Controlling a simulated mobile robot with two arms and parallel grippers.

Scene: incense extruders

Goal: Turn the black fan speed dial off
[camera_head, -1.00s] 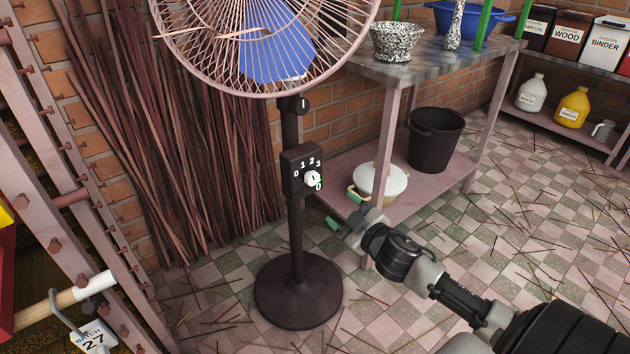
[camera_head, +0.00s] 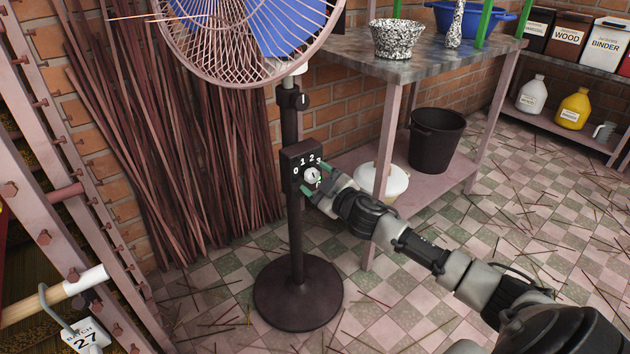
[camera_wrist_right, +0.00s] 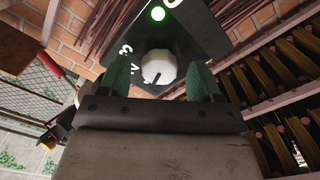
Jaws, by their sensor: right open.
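The fan's black control box (camera_head: 290,160) is on its upright pole, marked 0, 1, 2 and 3. The round dial (camera_head: 312,175) on it looks white, not black, with a dark pointer line; it also shows in the right wrist view (camera_wrist_right: 158,66). A green light (camera_wrist_right: 157,13) glows on the box. My right gripper (camera_head: 315,180) is open at the box, green fingertips on either side of the dial. In the right wrist view the fingers (camera_wrist_right: 158,77) flank the dial; contact cannot be told. My left gripper is out of view.
The fan's wire cage (camera_head: 250,70) is above, its round base (camera_head: 298,290) on the tiled floor. A shelf table (camera_head: 400,60) with a black bucket (camera_head: 436,140) stands right. Bundled sticks (camera_head: 190,150) lean behind. A tagged wooden handle (camera_head: 60,292) is lower left.

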